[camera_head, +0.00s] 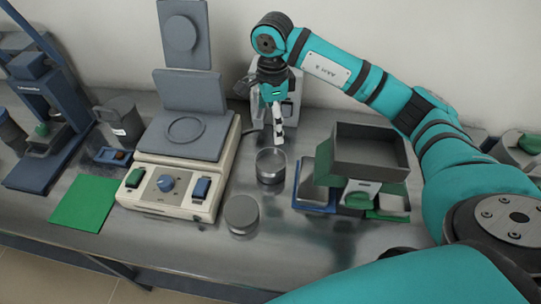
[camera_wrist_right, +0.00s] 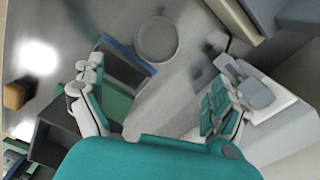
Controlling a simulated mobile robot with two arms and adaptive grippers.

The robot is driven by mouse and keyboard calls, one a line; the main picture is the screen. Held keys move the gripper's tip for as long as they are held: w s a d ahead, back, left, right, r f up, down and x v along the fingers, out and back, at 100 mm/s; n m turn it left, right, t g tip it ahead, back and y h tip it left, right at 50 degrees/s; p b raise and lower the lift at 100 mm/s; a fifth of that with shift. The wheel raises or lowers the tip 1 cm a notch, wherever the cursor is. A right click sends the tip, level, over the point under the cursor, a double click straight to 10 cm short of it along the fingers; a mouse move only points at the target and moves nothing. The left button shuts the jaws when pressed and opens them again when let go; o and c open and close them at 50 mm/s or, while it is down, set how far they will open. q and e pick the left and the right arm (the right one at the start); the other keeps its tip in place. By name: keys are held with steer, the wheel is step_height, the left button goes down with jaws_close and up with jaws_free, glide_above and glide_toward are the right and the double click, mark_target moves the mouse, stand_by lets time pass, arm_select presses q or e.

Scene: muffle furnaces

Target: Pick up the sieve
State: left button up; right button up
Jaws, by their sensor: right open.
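Two round metal items stand on the steel bench in the head view. One is an open-topped metal cup (camera_head: 270,166), and the other is a closed-looking grey cylinder (camera_head: 241,213) nearer the front. I cannot tell for sure which is the sieve. My right gripper (camera_head: 279,138) is open and empty, above and behind the cup, apart from it. In the right wrist view the fingers of my right gripper (camera_wrist_right: 160,75) are spread wide. A round grey item (camera_wrist_right: 155,42) lies beyond them on the bench. My left gripper is not in view.
A beige device with a blue knob (camera_head: 166,184) stands left of the round items. A dark open box (camera_head: 370,150) on a stand with blue and green trays is close on their right. A green mat (camera_head: 85,203) lies at left. A small grey device stands behind my right gripper.

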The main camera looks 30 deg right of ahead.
steer(key=p, duration=0.2)
glide_toward(271, 165)
steer(key=shift+w+d+f, duration=0.1)
steer(key=shift+d+f, duration=0.05)
steer(key=shift+f, duration=0.45)
steer(key=shift+w+d+f, duration=0.1)
steer(key=shift+f, duration=0.65)
steer(key=shift+s+f+p, duration=0.1)
steer(key=shift+f+p, duration=0.1)
steer(key=shift+p, duration=0.2)
steer(key=f, duration=0.1)
steer(key=f+p, duration=0.1)
steer(key=f, duration=0.1)
steer(key=f+p, duration=0.1)
steer(key=shift+s+a+f, duration=0.15)
steer(key=shift+a+f, duration=0.05)
steer(key=shift+a, duration=0.05)
steer(key=shift+f, duration=0.25)
steer(key=c, duration=1)
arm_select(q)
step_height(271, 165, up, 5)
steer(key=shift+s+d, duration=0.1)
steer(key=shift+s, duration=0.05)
arm_select(e)
steer(key=shift+c, duration=0.4)
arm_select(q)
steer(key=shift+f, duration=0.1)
arm_select(e)
steer(key=shift+r, duration=0.15)
